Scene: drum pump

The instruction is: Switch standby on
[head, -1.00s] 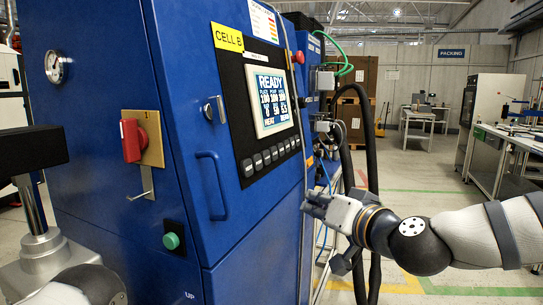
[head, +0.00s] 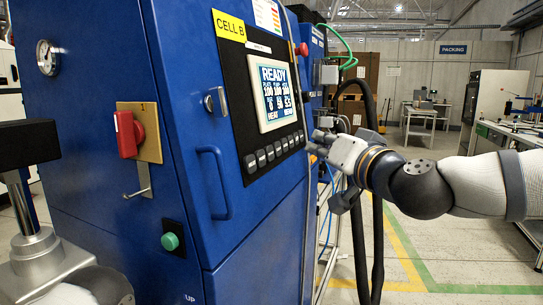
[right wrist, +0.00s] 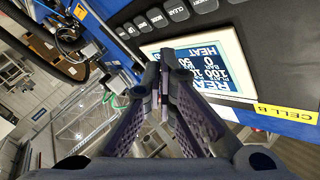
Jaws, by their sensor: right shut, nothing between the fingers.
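The blue cabinet (head: 110,60) carries a black control panel (head: 235,75) with a lit screen (head: 277,92) reading READY. A row of small grey buttons (head: 270,153) runs below the screen. In the right wrist view the buttons (right wrist: 178,11) show at the top, one labelled CLEAR, beside the upside-down screen (right wrist: 195,60). I cannot make out a standby label. My right gripper (head: 314,147) is shut and empty by the right end of the button row; its closed fingertips (right wrist: 165,68) overlap the screen's edge in the wrist view. Contact cannot be told. My left gripper is out of view.
A red rotary switch (head: 128,134), a blue handle (head: 216,182) and a green button (head: 170,241) are on the cabinet. A red knob (head: 302,49) sits at the panel's upper right. Black hoses (head: 378,240) hang behind my right gripper.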

